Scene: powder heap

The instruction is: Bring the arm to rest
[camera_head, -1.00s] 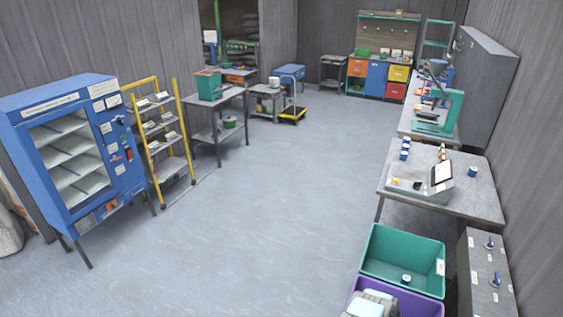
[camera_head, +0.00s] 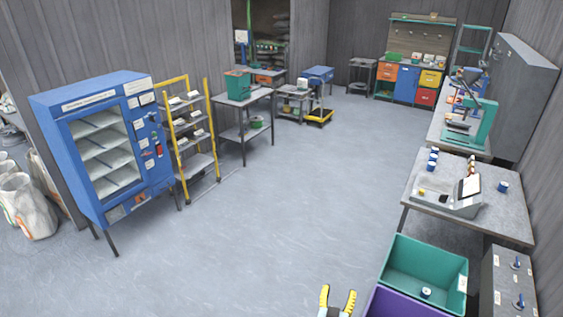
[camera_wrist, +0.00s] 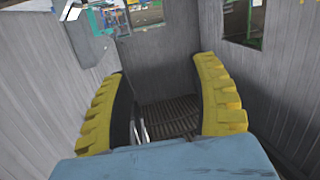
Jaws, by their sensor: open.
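My gripper (camera_head: 338,298) shows at the bottom edge of the head view, just left of the purple bin. Its two yellow fingers point up and stand apart with nothing between them. In the wrist view my gripper (camera_wrist: 165,105) also shows open and empty, with yellow ridged pads on both sides. Between and beyond the fingers I see grey corrugated walls and a dark slatted surface. The rest of my arm is outside the head view.
A purple bin (camera_head: 405,304) and a teal bin (camera_head: 425,262) holding a small blue-and-white jar (camera_head: 426,292) stand at the lower right. A bench (camera_head: 500,222) with a grey device is behind them. A blue cabinet (camera_head: 108,155) stands left. The middle floor (camera_head: 290,190) is clear.

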